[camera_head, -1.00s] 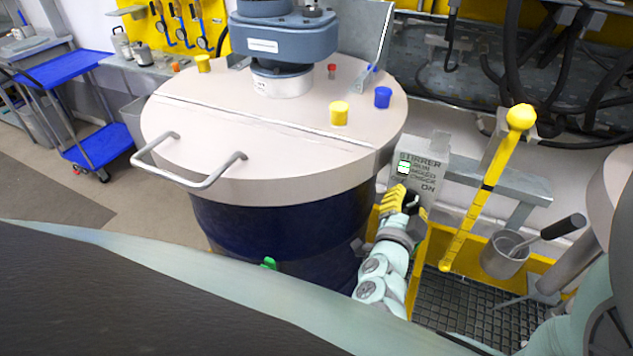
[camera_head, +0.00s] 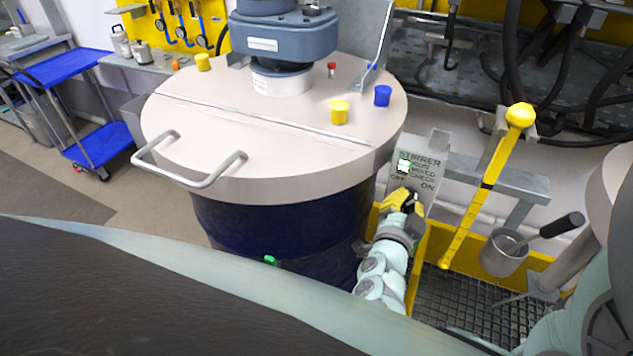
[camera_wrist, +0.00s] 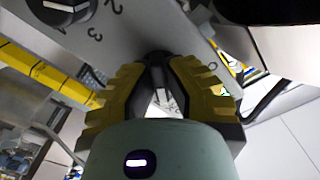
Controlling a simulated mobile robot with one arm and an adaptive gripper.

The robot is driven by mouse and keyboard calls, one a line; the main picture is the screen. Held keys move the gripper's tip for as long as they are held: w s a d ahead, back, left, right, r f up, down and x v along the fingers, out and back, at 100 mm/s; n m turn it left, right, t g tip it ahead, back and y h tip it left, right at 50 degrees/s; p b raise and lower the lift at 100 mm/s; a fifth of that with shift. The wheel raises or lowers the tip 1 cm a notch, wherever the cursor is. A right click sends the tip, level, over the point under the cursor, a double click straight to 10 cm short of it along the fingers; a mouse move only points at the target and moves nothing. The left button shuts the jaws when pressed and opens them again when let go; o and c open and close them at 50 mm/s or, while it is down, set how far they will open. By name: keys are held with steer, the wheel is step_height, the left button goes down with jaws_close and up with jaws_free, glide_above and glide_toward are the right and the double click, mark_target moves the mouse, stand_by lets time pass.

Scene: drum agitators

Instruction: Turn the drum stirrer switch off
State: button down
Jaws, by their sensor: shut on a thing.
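The stirrer switch panel (camera_head: 421,166) is a grey plate beside the blue drum (camera_head: 250,225), lettered STIRRER, OFF at left and ON at right, with a small lit green display (camera_head: 404,166). My gripper (camera_head: 404,194), with yellow fingers, is at the lower part of this panel, between the two labels. In the wrist view its fingertips (camera_wrist: 158,65) close together on a dark switch knob against the grey plate. The fingers and dark tips mostly hide the knob, so I cannot read which way it points.
Another dial (camera_wrist: 62,10) with numbers shows at the wrist view's upper left. A yellow lever (camera_head: 487,185) stands right of the panel, with a metal cup (camera_head: 503,254) beyond it. The drum lid (camera_head: 270,135) is close on the left.

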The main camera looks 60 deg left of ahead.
steer(key=n+p, duration=0.1)
steer(key=n, duration=0.2)
steer(key=shift+w+r+n+p, duration=0.1)
steer(key=shift+w+n+p, duration=0.05)
steer(key=shift+n+p, duration=0.2)
steer(key=n+p, duration=0.1)
steer(key=n, duration=0.3)
steer(key=shift+d, duration=0.1)
steer(key=n, duration=0.4)
steer(key=shift+n+b, duration=0.35)
steer(key=shift+n, duration=1.3)
steer(key=c, duration=1)
jaws_free()
